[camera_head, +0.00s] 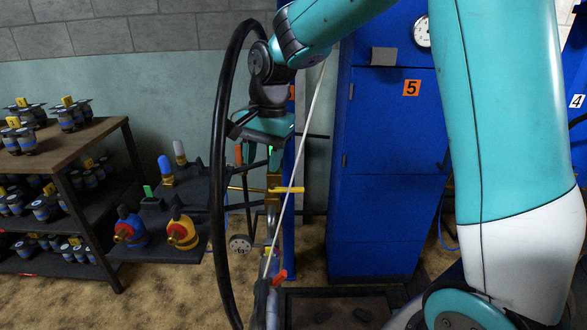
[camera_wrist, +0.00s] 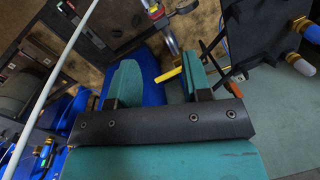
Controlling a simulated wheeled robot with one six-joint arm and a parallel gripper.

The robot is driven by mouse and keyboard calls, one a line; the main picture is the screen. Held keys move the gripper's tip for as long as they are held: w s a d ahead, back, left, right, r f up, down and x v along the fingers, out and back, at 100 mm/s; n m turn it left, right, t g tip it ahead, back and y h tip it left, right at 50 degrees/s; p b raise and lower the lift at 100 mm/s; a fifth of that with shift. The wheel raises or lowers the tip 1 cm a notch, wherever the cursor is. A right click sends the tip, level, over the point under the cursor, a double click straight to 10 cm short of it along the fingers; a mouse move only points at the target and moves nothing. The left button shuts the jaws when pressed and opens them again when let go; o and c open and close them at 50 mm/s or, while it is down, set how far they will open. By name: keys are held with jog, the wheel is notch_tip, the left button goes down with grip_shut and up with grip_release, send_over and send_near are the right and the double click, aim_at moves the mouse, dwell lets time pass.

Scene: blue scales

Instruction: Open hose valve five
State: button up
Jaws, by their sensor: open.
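A yellow lever (camera_head: 288,189) sticks out sideways from a vertical metal pipe, to the left of the blue cabinet marked 5 (camera_head: 340,235). My gripper (camera_head: 263,153) points down above the lever, with green fingers. In the wrist view my gripper (camera_wrist: 158,68) is open and empty. The yellow lever (camera_wrist: 169,75) shows between its fingers there, beyond the fingertips; I cannot tell any contact. A red handle (camera_head: 279,276) sits lower on the pipework, and it also shows in the wrist view (camera_wrist: 155,12). I see no hose number on the lever itself.
A large black hose (camera_head: 219,170) curves down to the left of my gripper. A thin pale rod (camera_head: 296,150) crosses before the pipe. A dark stand (camera_head: 190,205) with blue and yellow fittings is at left, and a shelf (camera_head: 75,145) of meters stands further left.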

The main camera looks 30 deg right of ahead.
jog(key=w+d+m+h+p, duration=0.1)
jog(key=w+d+m+p, duration=0.2)
jog(key=w+d+m, duration=0.4)
jog(key=m+p, duration=0.3)
jog(key=m, duration=0.4)
send_over(294, 188)
jog(key=f, duration=0.2)
jog(key=shift+g+h, duration=0.3)
jog(key=shift+g, duration=0.1)
notch_tip(294, 188, down, 17)
jog(key=shift+r, duration=0.1)
grip_shut()
